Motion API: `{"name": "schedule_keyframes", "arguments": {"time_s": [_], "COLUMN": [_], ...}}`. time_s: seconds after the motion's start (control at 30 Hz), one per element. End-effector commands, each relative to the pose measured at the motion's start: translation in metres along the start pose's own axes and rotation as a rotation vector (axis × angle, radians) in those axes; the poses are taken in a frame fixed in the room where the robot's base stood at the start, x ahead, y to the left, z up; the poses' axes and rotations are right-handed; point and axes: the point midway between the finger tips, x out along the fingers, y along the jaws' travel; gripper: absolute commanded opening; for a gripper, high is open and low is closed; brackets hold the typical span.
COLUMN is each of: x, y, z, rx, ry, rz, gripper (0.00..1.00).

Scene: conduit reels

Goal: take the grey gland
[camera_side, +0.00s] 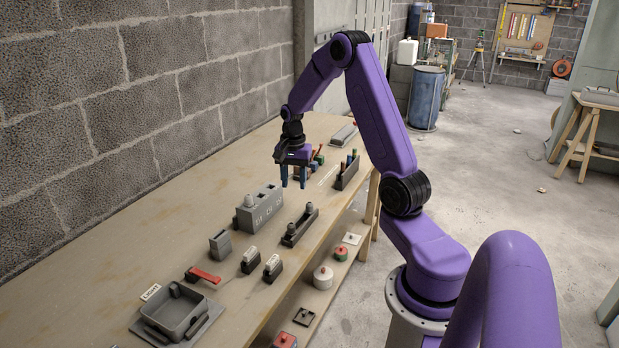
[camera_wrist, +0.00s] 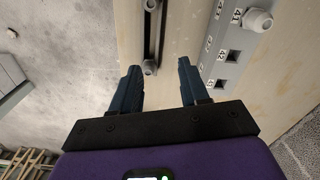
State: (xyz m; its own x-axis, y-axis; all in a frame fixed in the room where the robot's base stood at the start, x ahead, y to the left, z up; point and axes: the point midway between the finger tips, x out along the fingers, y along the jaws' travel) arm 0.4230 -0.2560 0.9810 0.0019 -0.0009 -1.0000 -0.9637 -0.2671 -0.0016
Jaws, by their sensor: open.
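My gripper (camera_side: 294,183) is open and empty, above the bench beyond the grey box in the side view. In the wrist view its two dark blue fingers (camera_wrist: 159,68) stand apart. A light grey gland (camera_wrist: 257,20) sits at one end of the grey box (camera_wrist: 212,48), right of the fingers; in the side view it shows on the box's near end (camera_side: 249,200). Two more grey glands stand on a dark rack (camera_side: 299,227): one near end (camera_side: 290,230), one far end (camera_side: 309,208). The wrist view shows a rack gland (camera_wrist: 150,67) between and just beyond the fingertips.
Square holes show along the box. A dark holder with coloured pieces (camera_side: 347,170) stands right of my gripper. Small blocks (camera_side: 250,260), a red-handled part (camera_side: 203,275) and a grey tray (camera_side: 176,311) lie nearer. A lower shelf holds reels (camera_side: 323,277). A block wall borders the bench.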

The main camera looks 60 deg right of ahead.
Motion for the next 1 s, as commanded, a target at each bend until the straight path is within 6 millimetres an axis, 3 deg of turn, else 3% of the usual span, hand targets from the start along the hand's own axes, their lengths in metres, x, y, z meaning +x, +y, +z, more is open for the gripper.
{"name": "schedule_keyframes", "arguments": {"time_s": [0.1,0.27,0.57,1.0], "x": [0.013,0.02,0.036,0.081], "y": [0.019,0.033,0.035,0.035], "z": [-0.034,-0.055,-0.057,-0.056], "rx": [0.156,0.259,0.273,0.27], "ry": [-0.002,-0.001,-0.003,-0.003], "rz": [0.002,0.002,0.003,0.004], "gripper": [0.45,0.45,0.45,0.45]}}
